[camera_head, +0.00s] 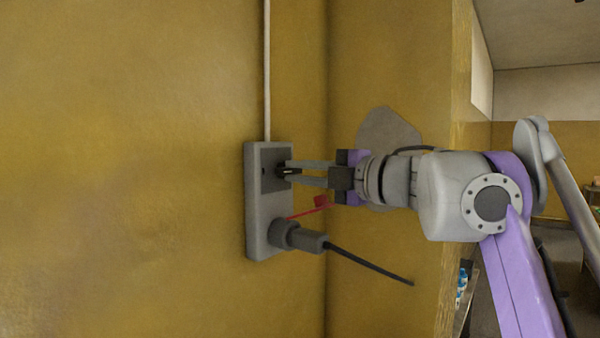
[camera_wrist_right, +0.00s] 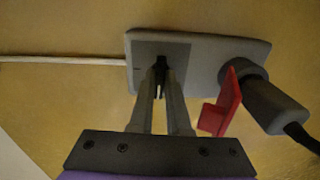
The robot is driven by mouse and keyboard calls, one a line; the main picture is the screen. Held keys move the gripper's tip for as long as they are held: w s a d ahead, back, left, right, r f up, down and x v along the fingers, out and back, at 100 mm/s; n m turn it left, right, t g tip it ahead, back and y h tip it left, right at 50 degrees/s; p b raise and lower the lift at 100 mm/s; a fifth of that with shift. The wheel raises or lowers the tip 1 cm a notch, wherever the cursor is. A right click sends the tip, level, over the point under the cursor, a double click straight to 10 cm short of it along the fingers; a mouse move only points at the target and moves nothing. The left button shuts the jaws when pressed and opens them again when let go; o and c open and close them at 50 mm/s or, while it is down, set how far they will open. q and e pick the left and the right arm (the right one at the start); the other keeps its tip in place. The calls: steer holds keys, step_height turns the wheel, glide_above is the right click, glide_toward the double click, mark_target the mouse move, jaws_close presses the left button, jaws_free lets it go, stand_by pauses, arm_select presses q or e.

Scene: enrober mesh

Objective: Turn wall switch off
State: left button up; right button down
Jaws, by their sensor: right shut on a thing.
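The wall switch is a grey box (camera_head: 256,215) on the yellow wall, with a darker square panel at its upper part. It also shows in the right wrist view (camera_wrist_right: 200,55). A small black switch lever (camera_wrist_right: 161,66) stands out from the dark panel. My right gripper (camera_head: 283,173) reaches in from the right with its long fingers nearly level. Its fingertips are closed around the black lever, close to the panel, and partly hide it. My left gripper is in neither view.
A dark plug (camera_head: 308,240) with a black cable sits in the lower part of the box. A red piece (camera_head: 321,202) sticks out just below my fingers, beside the plug. A pale conduit (camera_head: 267,70) runs up the wall. A wall corner lies close right of the box.

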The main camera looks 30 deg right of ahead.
steer(key=shift+n, duration=0.4)
steer(key=c, duration=0.9)
jaws_free()
steer(key=v, duration=1)
steer(key=shift+s+d+b, duration=0.2)
steer(key=shift+s+b, duration=0.15)
